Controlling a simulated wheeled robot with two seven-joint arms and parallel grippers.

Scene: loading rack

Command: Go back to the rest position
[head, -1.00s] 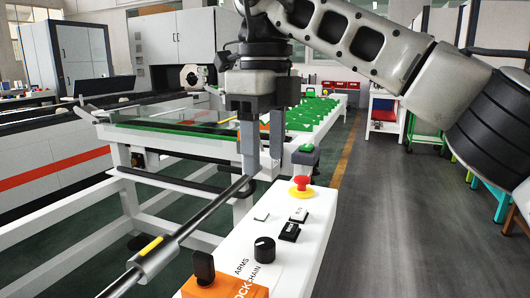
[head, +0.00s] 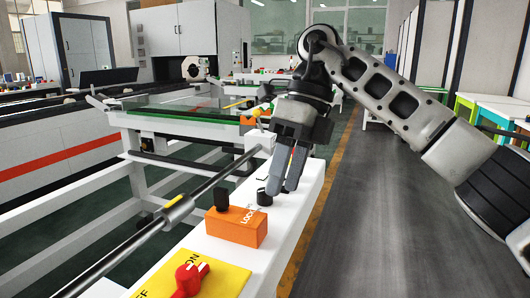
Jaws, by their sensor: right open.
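My right gripper (head: 282,190) hangs over the white control box (head: 287,232), fingers pointing down and empty. Its arm comes in from the right. The fingers cover part of the box top. A black round knob (head: 264,197) shows right beside the left fingertip; I cannot tell whether they touch. Nearer on the box is an orange block (head: 237,229) with a black switch (head: 222,200) upright at its left. A red rotary knob (head: 190,277) sits on a yellow plate (head: 220,280) at the near end. My left gripper is not in view.
A metal rod (head: 208,187) with a yellow-marked sleeve runs along the left of the control box. A white rack frame with a glass top (head: 170,112) stands behind. Grey machines fill the left. The dark floor aisle (head: 375,220) at right is clear.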

